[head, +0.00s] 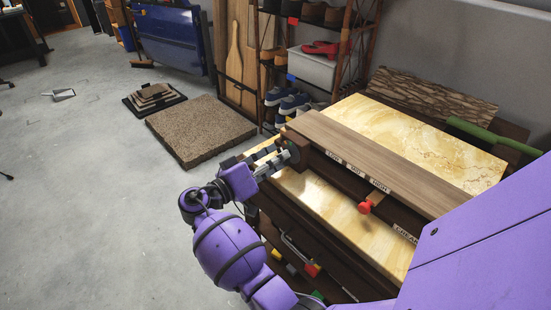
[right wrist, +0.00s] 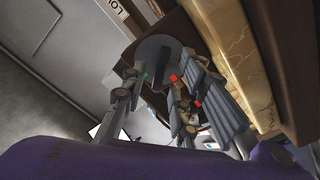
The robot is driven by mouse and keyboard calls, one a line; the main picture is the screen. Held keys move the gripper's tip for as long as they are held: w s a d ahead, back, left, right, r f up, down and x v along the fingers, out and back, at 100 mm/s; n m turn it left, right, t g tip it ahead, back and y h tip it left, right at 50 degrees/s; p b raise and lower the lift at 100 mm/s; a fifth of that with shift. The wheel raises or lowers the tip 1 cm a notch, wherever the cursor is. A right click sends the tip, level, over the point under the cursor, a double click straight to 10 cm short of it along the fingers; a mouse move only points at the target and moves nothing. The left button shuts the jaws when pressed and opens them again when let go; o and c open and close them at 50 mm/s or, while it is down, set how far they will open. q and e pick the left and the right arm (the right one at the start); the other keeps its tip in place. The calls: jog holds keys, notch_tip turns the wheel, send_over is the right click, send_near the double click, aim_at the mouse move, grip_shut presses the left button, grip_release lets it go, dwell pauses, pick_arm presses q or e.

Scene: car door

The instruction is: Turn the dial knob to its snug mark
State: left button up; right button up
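The dial knob (head: 293,152), a dark grey round disc, sits on the near left end of the wood-topped console (head: 400,165). The right wrist view shows the dial's disc (right wrist: 158,58) face on, partly covered by a finger. The snug mark cannot be made out. My left gripper is not in view.
A red knob (head: 365,207) sticks out of the console's front slot, under small labels. A yellow marble top (head: 440,142) lies behind, and a green bar (head: 492,135) at the right. A shoe rack (head: 335,45) stands behind. The floor (head: 90,200) at left is mostly clear.

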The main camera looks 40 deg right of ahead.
jog(key=s+a, duration=0.1)
jog(key=a, duration=1.1)
